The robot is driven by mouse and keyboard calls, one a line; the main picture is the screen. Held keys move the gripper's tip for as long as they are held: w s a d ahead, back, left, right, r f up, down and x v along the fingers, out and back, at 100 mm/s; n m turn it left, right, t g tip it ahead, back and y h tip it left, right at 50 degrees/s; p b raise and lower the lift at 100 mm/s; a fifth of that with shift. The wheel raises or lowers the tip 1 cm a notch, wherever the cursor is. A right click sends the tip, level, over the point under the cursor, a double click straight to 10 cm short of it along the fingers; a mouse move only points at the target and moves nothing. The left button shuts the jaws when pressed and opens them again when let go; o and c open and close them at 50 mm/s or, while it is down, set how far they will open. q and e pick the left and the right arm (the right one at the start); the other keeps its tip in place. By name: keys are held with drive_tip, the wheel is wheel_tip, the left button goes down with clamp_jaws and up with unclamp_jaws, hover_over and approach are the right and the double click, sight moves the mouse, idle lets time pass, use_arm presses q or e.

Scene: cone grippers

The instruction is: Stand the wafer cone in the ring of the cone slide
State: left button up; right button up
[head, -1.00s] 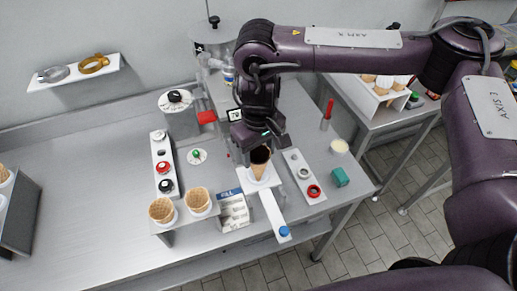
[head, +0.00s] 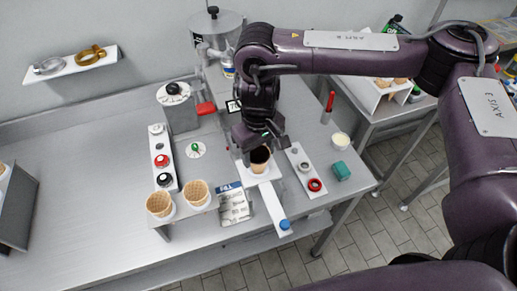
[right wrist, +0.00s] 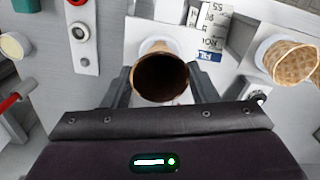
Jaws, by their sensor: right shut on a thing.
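My right gripper (head: 262,146) is shut on the wafer cone (head: 260,162), its wide dark mouth facing up. The cone is over the ring end of the white cone slide (head: 272,208), which has a blue knob at its front. In the right wrist view the cone (right wrist: 160,78) sits between the two fingers, and part of the white ring (right wrist: 152,46) shows just beyond it. The cone's lower part is hidden, so I cannot tell how deep it is in the ring. My left gripper is not in view.
Two wafer cones (head: 197,193) stand in a holder left of the slide. A printed carton (head: 234,205) is close by on the slide's left. A white panel with a red ring (head: 315,185) and a green block (head: 341,170) lie to the right. The left counter is largely clear.

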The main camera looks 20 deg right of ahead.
drive_tip(key=shift+f+b, duration=0.55)
drive_tip(key=shift+f, duration=0.5)
drive_tip(key=o, duration=0.8)
drive_tip(key=shift+c, duration=0.2)
drive_tip(key=shift+r, duration=3.9)
